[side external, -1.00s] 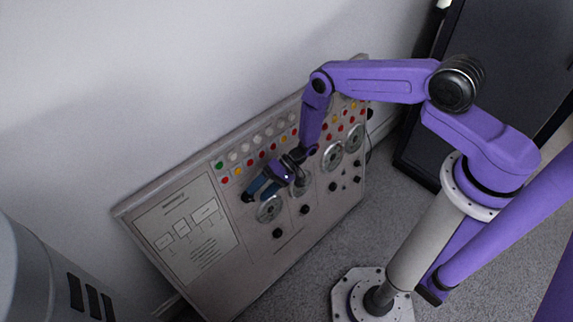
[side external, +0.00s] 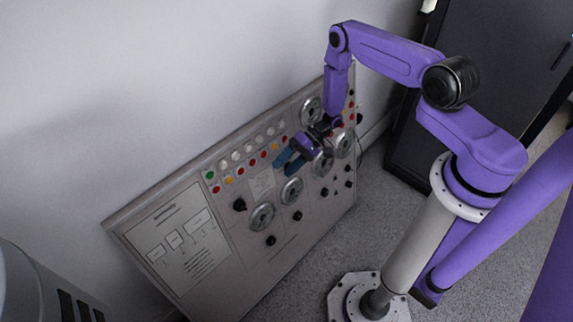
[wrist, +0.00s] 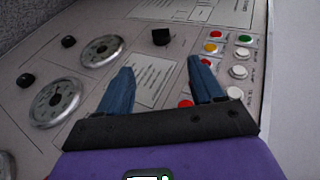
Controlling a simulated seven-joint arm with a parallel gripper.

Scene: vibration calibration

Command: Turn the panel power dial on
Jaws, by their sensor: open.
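A grey control panel (side external: 215,250) leans against the wall. A larger black dial (side external: 239,204) sits near its middle, right of the printed diagram; it also shows beyond my fingertips in the wrist view (wrist: 161,36). I take this to be the power dial; no readable label shows which way it is set. My gripper (side external: 283,165) is in front of the panel, up and to the right of the dial, clear of it. Its blue fingers are apart and empty, as the wrist view also shows (wrist: 160,66).
Round metal gauges (side external: 261,217) and small black knobs (side external: 271,240) cover the lower panel. Rows of coloured buttons (side external: 251,162) run along the upper part. A dark cabinet (side external: 490,90) stands behind on the right.

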